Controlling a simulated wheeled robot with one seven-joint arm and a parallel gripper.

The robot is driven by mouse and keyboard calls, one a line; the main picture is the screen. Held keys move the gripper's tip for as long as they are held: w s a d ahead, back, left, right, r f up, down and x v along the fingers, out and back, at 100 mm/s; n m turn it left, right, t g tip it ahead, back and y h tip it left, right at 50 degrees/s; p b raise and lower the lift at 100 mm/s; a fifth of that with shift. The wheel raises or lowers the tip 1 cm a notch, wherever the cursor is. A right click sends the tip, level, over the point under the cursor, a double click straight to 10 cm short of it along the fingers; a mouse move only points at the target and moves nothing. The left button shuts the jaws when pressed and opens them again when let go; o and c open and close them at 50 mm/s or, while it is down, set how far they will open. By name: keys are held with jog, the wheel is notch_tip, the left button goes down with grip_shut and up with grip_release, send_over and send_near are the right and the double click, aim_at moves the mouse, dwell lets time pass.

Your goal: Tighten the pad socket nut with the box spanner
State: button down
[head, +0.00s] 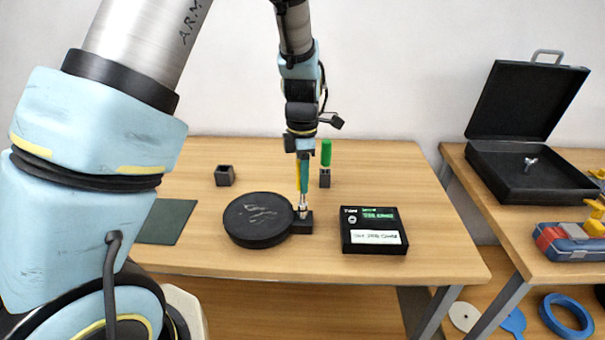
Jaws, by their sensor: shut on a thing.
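A round black pad (254,220) lies on the table, with grey marks on its top. A small dark socket block (302,225) adjoins its right side. My gripper (304,172) points straight down above this block, shut on the box spanner (303,205). The spanner is upright, with its silver lower end at the top of the socket block. The nut cannot be seen; the spanner's end covers that spot. From here I cannot tell how fully the spanner sits on it.
A green-handled tool (326,153) stands in a dark holder (325,181) close behind the spanner. An empty-looking dark holder (225,175), a dark green mat (168,222) and a labelled black box (374,242) share the wooden table (270,267). An open black case (527,185) stands right.

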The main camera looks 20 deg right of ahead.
jog(key=shift+f, duration=0.7)
dwell(0.4)
jog(key=m, duration=0.6)
jog(key=shift+m, duration=0.3)
jog(key=m, duration=0.8)
jog(key=shift+m, duration=0.4)
jog(key=shift+r+p, duration=1.7)
jog(key=shift+r, duration=0.85)
